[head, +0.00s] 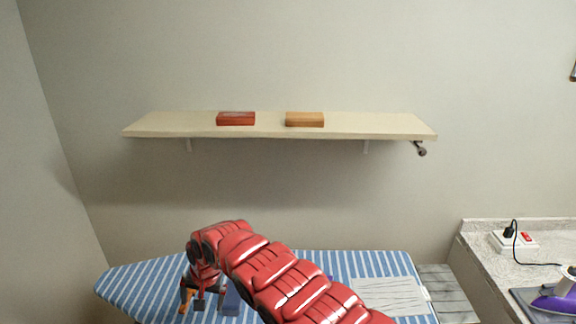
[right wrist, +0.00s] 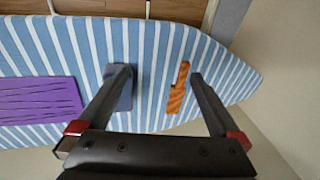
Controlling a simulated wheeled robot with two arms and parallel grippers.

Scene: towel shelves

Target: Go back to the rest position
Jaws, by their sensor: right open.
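My right arm comes in from the lower right in the head view and bends down over the ironing board (head: 140,283). In the right wrist view my right gripper (right wrist: 158,77) is open, with nothing seen between its fingers but the striped cover and an orange item (right wrist: 179,88). A blue-grey folded item (right wrist: 122,98) lies partly behind the left finger. A purple folded towel (right wrist: 40,100) lies further left. The blue-grey item also shows beside my arm in the head view (head: 231,299). My left gripper is not in view.
A wall shelf (head: 380,126) holds a red block (head: 236,118) and a tan block (head: 304,119). A counter (head: 480,262) at right carries a power strip (head: 500,241) and a purple iron (head: 556,303). The wall between shelf and board is clear.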

